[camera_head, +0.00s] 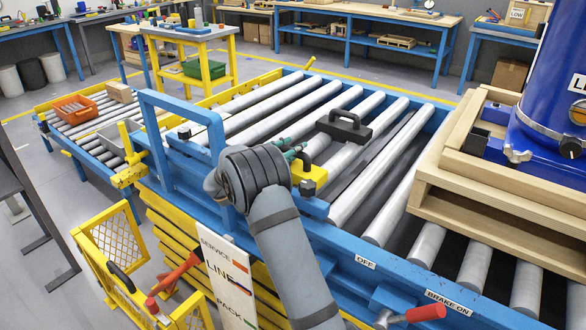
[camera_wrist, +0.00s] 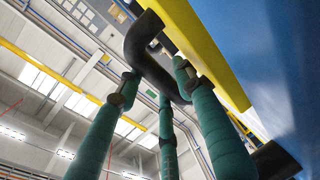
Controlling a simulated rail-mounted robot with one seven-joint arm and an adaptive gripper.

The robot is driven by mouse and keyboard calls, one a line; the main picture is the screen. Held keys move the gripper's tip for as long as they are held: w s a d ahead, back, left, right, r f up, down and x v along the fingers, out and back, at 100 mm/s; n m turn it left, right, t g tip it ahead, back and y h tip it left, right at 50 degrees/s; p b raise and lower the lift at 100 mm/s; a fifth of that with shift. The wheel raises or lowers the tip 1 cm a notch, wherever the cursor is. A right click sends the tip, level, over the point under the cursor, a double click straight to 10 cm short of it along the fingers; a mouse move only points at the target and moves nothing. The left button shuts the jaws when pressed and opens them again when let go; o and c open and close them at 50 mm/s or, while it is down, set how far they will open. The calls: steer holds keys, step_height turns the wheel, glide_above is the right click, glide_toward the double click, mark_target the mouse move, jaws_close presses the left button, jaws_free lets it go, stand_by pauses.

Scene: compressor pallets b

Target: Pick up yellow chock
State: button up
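The yellow chock (camera_head: 314,173) sits at the near side of the roller conveyor, partly hidden behind my gripper. In the wrist view its yellow body (camera_wrist: 207,45) runs along the upper right, with a curved black handle (camera_wrist: 146,42) on it. My gripper (camera_head: 297,155) is right at the chock. In the wrist view, the teal fingers of my gripper (camera_wrist: 158,82) are spread around the handle, with visible gaps between the fingertips. The fingers look open; any contact with the handle cannot be made out.
A black block with a handle (camera_head: 343,126) rests on the rollers just beyond. A wooden pallet (camera_head: 480,195) bearing a blue machine (camera_head: 550,90) stands at the right. A blue frame post (camera_head: 217,150) rises left of my gripper. A red-handled brake lever (camera_head: 425,313) is at the front.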

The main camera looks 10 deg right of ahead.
steer(key=shift+a, duration=0.1)
steer(key=shift+c, duration=1)
jaws_close()
